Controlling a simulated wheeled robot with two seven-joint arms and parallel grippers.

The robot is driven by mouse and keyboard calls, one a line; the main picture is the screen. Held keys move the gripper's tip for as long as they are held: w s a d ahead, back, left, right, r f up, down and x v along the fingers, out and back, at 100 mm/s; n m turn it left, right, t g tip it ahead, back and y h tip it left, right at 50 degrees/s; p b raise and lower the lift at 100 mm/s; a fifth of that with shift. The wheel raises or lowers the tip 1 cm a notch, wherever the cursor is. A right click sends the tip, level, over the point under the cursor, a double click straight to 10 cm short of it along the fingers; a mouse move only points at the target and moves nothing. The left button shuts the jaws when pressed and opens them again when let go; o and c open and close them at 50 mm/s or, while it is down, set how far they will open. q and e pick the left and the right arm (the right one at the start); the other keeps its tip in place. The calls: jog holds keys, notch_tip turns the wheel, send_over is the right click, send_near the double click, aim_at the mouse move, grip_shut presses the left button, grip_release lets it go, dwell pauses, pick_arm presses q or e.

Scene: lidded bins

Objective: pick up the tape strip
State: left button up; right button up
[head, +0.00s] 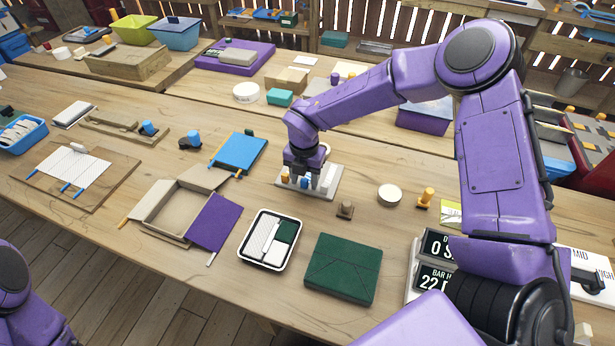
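My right gripper (303,172) reaches down over a small light grey plate (322,190) in the middle of the table. Small orange, blue and white pieces show at its tip, and I cannot tell which of them are fingers. The gripper hides part of the plate, and whether it is open or shut is unclear. I cannot pick out the tape strip for certain; it may be among the small pieces at the plate. My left gripper is out of view; only part of my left arm shows at the lower left.
An open cardboard box (168,228) with a purple flap stands left of a white-rimmed tray (243,254). A dark green box (343,270) lies in front. A small brown block (345,209), a round white lid (390,194) and an orange peg (427,196) stand right of the plate.

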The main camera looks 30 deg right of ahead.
grip_shut()
jog(key=shift+r, duration=0.1)
